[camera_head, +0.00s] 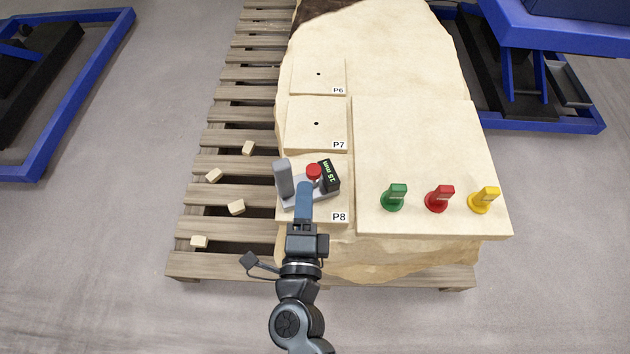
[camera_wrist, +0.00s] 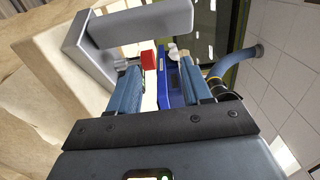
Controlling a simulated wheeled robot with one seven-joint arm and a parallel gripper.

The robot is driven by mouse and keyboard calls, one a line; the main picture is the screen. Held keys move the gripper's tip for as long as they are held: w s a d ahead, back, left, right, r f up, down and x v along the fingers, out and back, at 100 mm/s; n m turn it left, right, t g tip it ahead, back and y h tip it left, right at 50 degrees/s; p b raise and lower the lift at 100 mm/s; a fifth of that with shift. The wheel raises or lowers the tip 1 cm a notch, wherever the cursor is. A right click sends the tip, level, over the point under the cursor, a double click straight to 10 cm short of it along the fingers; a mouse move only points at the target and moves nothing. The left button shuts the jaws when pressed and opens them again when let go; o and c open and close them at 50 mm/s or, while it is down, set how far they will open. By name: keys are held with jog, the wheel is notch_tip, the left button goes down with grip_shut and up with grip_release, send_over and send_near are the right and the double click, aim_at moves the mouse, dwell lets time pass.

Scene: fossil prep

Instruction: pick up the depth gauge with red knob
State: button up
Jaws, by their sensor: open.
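The depth gauge (camera_head: 284,180) stands on the pale P8 panel (camera_head: 341,205). It has a grey upright plate, a grey base, a red knob (camera_head: 314,171) and a dark display (camera_head: 331,177) reading 35 mm. My gripper (camera_head: 305,187) is in front of the gauge and hides part of its base in the head view. In the wrist view, my gripper (camera_wrist: 163,73) is open with its blue fingers apart. The red knob (camera_wrist: 148,59) shows just beyond the left fingertip, beside the grey gauge body (camera_wrist: 88,62). I cannot tell whether a finger touches it.
Green (camera_head: 394,197), red (camera_head: 438,199) and yellow (camera_head: 484,200) pieces stand on the large pale slab (camera_head: 420,150) at right. Panels P7 (camera_head: 300,137) and P6 (camera_head: 330,65) lie behind. Several small blocks (camera_head: 237,207) lie on the wooden pallet (camera_head: 215,230). Blue frames (camera_head: 560,125) flank it.

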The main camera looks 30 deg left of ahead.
aim_at(307, 175)
jog(key=x, duration=0.6)
jog(key=shift+s, duration=0.1)
jog(key=c, duration=0.9)
grip_shut()
dwell(0.3)
